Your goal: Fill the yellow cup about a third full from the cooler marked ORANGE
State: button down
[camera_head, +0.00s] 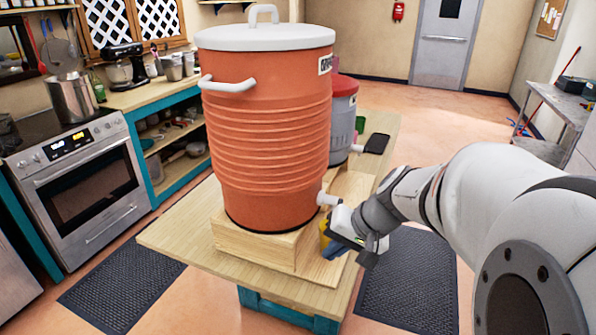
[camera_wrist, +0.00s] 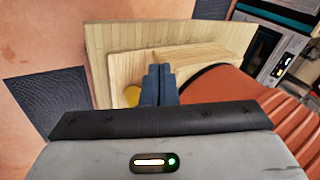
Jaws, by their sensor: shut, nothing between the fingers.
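The large orange cooler (camera_head: 265,140) with a white lid stands on a wooden block on the table. Its side label (camera_head: 326,65) is seen edge-on and I cannot read it. Its white tap (camera_head: 327,199) sticks out low on the right, just above my gripper. The yellow cup (camera_head: 324,236) shows only as a sliver below the tap, mostly hidden by my gripper. In the wrist view a bit of the cup (camera_wrist: 132,95) shows beside the fingers. My gripper (camera_wrist: 159,70) has its dark blue fingers together and empty, close by the cup and tap. The cup's inside is hidden.
A grey cooler with a red lid (camera_head: 342,120) stands behind the orange one, with a dark flat object (camera_head: 377,143) near its tap. The wooden table (camera_head: 175,238) is bare at the front left. Dark mats (camera_head: 408,280) lie on the floor.

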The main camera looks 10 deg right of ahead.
jog(key=w+d+f+m+t, duration=0.2)
jog(key=w+d, duration=0.4)
jog(key=d, duration=0.3)
jog(key=w+d+f+m+t, duration=0.1)
jog(key=w+d+m+t, duration=0.3)
jog(key=d, duration=0.6)
jog(key=shift+w+d+f+m+t, duration=0.15)
jog(key=shift+w+f+m+t, duration=0.25)
jog(key=shift+w+m, duration=0.6)
jog(key=w+a, duration=0.5)
jog(key=a, duration=0.2)
jog(key=shift+a, duration=0.25)
jog(key=shift+a, duration=0.15)
